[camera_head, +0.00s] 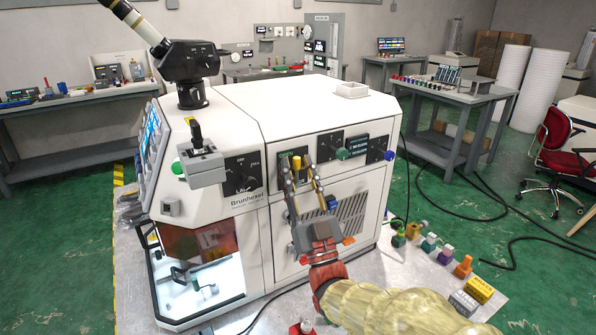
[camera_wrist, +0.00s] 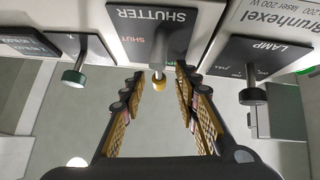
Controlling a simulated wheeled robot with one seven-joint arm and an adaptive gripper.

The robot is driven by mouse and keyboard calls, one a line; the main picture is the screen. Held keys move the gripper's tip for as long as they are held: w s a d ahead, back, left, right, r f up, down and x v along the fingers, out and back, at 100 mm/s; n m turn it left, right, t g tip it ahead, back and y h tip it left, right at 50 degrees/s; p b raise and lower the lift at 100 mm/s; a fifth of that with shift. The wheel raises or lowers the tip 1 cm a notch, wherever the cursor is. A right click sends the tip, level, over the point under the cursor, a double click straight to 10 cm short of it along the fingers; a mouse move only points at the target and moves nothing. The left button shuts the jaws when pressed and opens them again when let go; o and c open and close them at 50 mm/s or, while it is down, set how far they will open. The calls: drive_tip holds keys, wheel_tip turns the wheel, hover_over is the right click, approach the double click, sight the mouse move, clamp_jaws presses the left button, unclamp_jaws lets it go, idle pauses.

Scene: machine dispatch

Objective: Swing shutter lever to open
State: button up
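The shutter lever has a yellow tip (camera_wrist: 158,83) and sticks out from a dark panel marked SHUTTER (camera_wrist: 150,22), upside down in the wrist view. Red SHUT lettering shows on one side of the lever; a bit of green marking shows behind the right finger. In the head view the yellow tip (camera_head: 296,162) shows between my fingers, at the machine's front. My gripper (camera_wrist: 159,78) is open, one finger on each side of the lever, with visible gaps. In the head view my gripper (camera_head: 297,170) reaches up to the panel and partly covers it.
A LAMP knob (camera_wrist: 252,94) is on the right in the wrist view, and a green-tipped knob (camera_wrist: 74,76) is on the left. In the head view the LAMP panel (camera_head: 243,173) is left of my gripper. Small coloured parts (camera_head: 430,242) stand on the pale floor plate at right.

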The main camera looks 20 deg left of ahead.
drive_tip(key=v, duration=1.2)
drive_tip(key=shift+f, duration=0.1)
